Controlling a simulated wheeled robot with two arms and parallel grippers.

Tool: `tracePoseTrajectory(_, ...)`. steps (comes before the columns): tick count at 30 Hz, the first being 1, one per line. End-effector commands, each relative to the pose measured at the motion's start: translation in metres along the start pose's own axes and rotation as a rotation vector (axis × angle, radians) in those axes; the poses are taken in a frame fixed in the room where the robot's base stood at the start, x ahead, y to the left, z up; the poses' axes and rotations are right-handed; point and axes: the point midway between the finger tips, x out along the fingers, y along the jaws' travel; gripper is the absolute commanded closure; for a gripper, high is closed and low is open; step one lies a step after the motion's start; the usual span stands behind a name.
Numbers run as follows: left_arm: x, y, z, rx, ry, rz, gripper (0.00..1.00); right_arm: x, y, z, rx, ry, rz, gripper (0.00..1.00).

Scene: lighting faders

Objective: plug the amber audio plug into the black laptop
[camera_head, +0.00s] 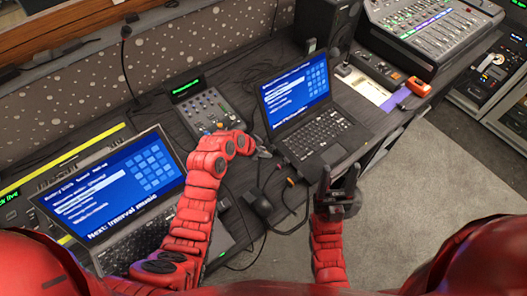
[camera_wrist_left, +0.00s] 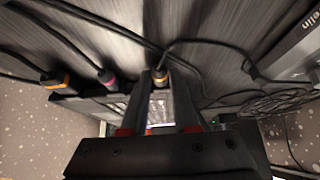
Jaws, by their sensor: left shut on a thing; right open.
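My left gripper (camera_head: 262,152) is at the near-left edge of the black laptop (camera_head: 318,137), which stands open with a lit blue screen. In the left wrist view, my left gripper (camera_wrist_left: 161,100) is shut on a dark plug with an amber-looking band, the amber audio plug (camera_wrist_left: 160,75); a cable trails from it. The plug is hidden by the gripper in the head view, and I cannot tell whether it touches the laptop. My right gripper (camera_head: 340,183) is open and empty, in front of the laptop's near-right corner.
A second laptop (camera_head: 115,185) stands left. A small mixer (camera_head: 205,112) is behind my left arm.

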Motion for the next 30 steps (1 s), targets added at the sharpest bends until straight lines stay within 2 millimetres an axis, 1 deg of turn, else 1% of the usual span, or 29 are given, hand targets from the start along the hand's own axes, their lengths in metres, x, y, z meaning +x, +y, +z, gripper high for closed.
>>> tracePoseTrajectory(1, -0.001, 0.000, -0.004, 0.002, 0.008, -0.002, 1.00, 0.000, 0.000, 0.000, 0.000, 0.000, 0.000, 0.44)
tracePoseTrajectory(7, -0.001, 0.000, -0.004, 0.002, 0.009, -0.001, 1.00, 0.000, 0.000, 0.000, 0.000, 0.000, 0.000, 0.44)
tracePoseTrajectory(8, -0.001, 0.000, -0.004, 0.002, 0.009, -0.001, 0.68, 0.000, 0.000, 0.000, 0.000, 0.000, 0.000, 0.44)
tracePoseTrajectory(9, -0.001, 0.000, -0.004, 0.002, 0.009, -0.001, 0.61, 0.000, 0.000, 0.000, 0.000, 0.000, 0.000, 0.44)
tracePoseTrajectory(13, -0.001, 0.000, -0.003, 0.002, 0.007, -0.001, 0.38, 0.000, 0.000, 0.000, 0.000, 0.000, 0.000, 0.44)
tracePoseTrajectory(23, -0.001, 0.000, -0.002, 0.001, 0.005, -0.001, 0.37, -0.001, 0.000, 0.000, 0.000, 0.000, 0.000, 0.44)
tracePoseTrajectory(26, -0.006, -0.001, -0.003, 0.002, 0.008, -0.003, 0.37, -0.003, 0.000, 0.000, 0.000, 0.000, 0.000, 0.44)
tracePoseTrajectory(29, -0.016, -0.001, -0.002, 0.002, 0.007, -0.002, 0.37, -0.006, 0.000, 0.001, 0.000, 0.000, 0.000, 0.44)
tracePoseTrajectory(30, -0.022, -0.002, -0.002, 0.002, 0.009, -0.004, 0.37, -0.008, 0.000, 0.001, 0.000, 0.000, 0.000, 0.44)
